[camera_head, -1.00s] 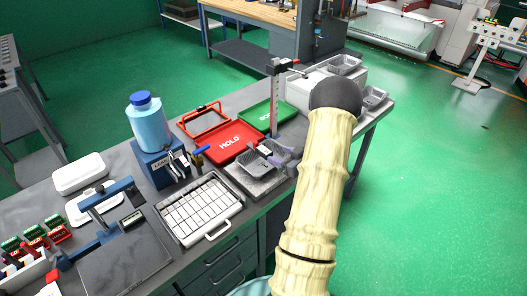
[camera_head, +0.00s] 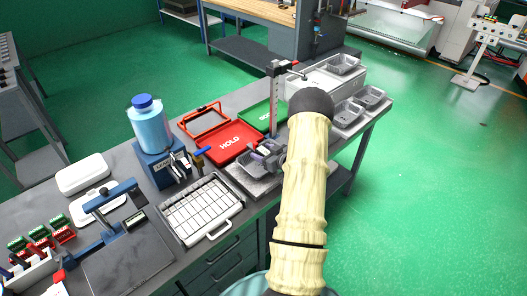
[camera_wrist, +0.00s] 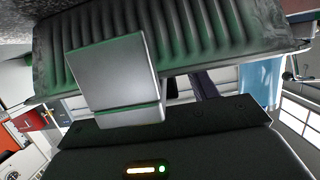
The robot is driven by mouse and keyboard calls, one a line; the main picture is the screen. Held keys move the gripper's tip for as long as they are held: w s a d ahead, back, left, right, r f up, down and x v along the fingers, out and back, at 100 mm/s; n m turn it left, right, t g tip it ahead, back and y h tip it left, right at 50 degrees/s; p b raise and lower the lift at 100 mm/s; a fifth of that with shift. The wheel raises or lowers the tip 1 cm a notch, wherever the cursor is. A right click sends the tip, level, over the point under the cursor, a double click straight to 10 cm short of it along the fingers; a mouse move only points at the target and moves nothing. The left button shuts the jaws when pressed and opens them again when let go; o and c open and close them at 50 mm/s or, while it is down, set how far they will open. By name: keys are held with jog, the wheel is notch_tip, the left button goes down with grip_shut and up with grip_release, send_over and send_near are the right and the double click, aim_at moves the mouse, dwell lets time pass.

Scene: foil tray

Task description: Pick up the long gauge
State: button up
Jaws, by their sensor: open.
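A tall upright gauge (camera_head: 275,95) with a column and a side arm stands at the back of the granite block. I cannot tell for sure that it is the long gauge. My gripper (camera_head: 264,156) is open over the foil tray (camera_head: 248,170), which lies on the block in front of the column and is partly covered by the gripper. In the wrist view a ribbed grey wall (camera_wrist: 220,38), seemingly the tray's, is very close. A plain grey plate (camera_wrist: 112,75) stands before it. I see no gauge held, and the space between the fingertips is mostly hidden.
A red HOLD tray (camera_head: 234,141) and a green tray (camera_head: 262,117) lie behind. A blue box (camera_head: 162,166) with hand tools and a bottle stands left. A white partitioned case (camera_head: 203,210) is in front. More foil trays (camera_head: 346,112) sit at right, near my arm.

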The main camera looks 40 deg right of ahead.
aim_at(260, 148)
jog(key=shift+x, duration=1.05)
jog(key=shift+r, duration=0.1)
jog(key=c, duration=1.2)
jog(key=shift+c, duration=0.2)
jog(key=shift+d, duration=0.1)
notch_tip(260, 148, up, 9)
jog(key=shift+s+b, duration=0.1)
jog(key=shift+b, duration=0.8)
jog(key=shift+r, duration=0.45)
